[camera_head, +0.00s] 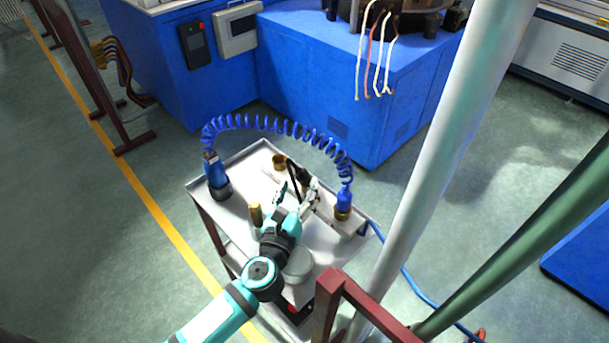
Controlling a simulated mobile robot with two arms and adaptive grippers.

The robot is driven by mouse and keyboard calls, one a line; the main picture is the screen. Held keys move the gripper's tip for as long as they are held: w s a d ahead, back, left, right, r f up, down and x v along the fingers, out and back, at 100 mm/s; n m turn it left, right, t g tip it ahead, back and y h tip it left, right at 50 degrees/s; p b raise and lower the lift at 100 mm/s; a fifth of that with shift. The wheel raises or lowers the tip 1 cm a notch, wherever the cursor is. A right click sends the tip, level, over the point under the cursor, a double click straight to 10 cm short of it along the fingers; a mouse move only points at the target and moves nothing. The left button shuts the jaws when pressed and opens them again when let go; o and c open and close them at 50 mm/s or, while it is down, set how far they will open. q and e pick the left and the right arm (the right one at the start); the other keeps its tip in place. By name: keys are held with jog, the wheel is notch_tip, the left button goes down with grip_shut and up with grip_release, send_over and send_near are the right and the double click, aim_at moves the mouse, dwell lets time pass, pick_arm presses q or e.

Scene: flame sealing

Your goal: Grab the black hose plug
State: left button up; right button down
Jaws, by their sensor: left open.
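A black piece (303,176) with a thin black curved hose or cable lies on the top of the grey metal cart, beside and partly behind my left gripper's fingers. It looks like the black hose plug, but it is small and partly hidden. My left gripper (295,195) reaches over the cart from the lower left. Its fingers are spread, with one on each side of the black curved line. I cannot tell whether they touch it. My right gripper is not in view.
On the cart (240,207), a coiled blue hose (280,125) arches between a blue-and-black tool (215,175) and a blue brass-based fitting (343,204). A brass cylinder (256,214) and a grey canister (298,265) stand near my arm. A pale pole (455,130) and red frame (365,305) are at right.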

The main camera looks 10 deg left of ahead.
aim_at(300, 181)
pick_arm(q)
jog(key=w, duration=0.5)
jog(key=shift+f+p, duration=0.35)
jog(key=shift+p, duration=0.05)
jog(key=shift+s, duration=0.1)
jog(key=shift+c, duration=0.8)
grip_shut()
